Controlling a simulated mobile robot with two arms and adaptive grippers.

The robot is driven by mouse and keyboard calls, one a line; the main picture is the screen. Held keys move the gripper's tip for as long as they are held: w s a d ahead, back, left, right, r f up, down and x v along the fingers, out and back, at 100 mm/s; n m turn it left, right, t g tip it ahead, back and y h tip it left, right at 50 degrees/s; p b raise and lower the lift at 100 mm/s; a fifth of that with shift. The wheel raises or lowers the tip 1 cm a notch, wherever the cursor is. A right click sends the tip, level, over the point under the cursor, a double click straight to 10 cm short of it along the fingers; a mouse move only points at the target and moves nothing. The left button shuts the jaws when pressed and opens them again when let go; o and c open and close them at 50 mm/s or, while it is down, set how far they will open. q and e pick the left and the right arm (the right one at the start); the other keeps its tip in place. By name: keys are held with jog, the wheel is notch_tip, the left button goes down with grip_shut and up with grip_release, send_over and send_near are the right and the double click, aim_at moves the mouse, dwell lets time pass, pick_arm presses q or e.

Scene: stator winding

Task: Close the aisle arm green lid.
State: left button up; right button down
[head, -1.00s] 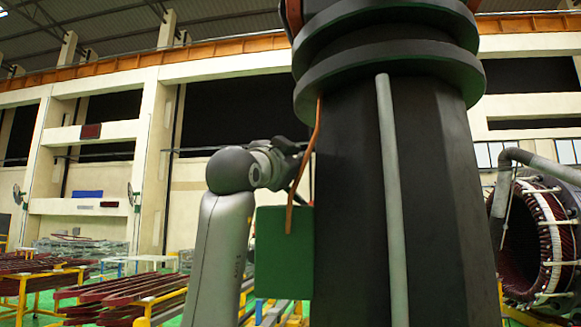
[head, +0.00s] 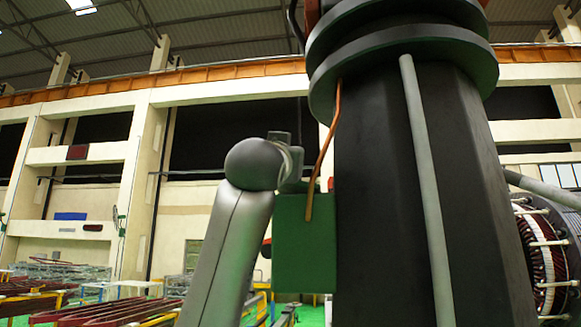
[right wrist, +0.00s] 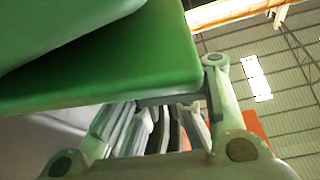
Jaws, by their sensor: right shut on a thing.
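A green box-like part (head: 305,245), which I take to be the green lid, shows against the left side of a tall black column (head: 415,200). A grey arm of mine (head: 235,225) reaches up to it, its rounded joint near the lid's upper left. I cannot tell from this view which arm it is. In the right wrist view a flat green panel (right wrist: 125,65) fills the upper left, close to the camera. My right gripper (right wrist: 165,112) is shut on the green panel at its lower edge; the contact itself is partly hidden. My left gripper is not in view.
The black column blocks much of the head view. A copper-coloured strip (head: 325,150) hangs down over the lid. A wound stator (head: 548,250) stands at the right. Racks with dark red bars (head: 110,312) stand at the lower left.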

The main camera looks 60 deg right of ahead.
jog(key=shift+s+f+n+t, duration=0.1)
jog(key=shift+f+n+t, duration=0.2)
jog(key=shift+n, duration=0.2)
jog(key=shift+a, duration=0.1)
jog(key=shift+w+a+f+b, duration=0.1)
jog(key=shift+w+f+b, duration=0.05)
jog(key=shift+w+b, duration=0.2)
jog(key=shift+w+a+f, duration=0.15)
jog(key=shift+w, duration=0.2)
jog(key=shift+s, duration=0.1)
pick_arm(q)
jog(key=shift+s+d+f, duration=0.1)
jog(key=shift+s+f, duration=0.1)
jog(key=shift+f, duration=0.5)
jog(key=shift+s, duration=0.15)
pick_arm(e)
jog(key=shift+f, duration=0.2)
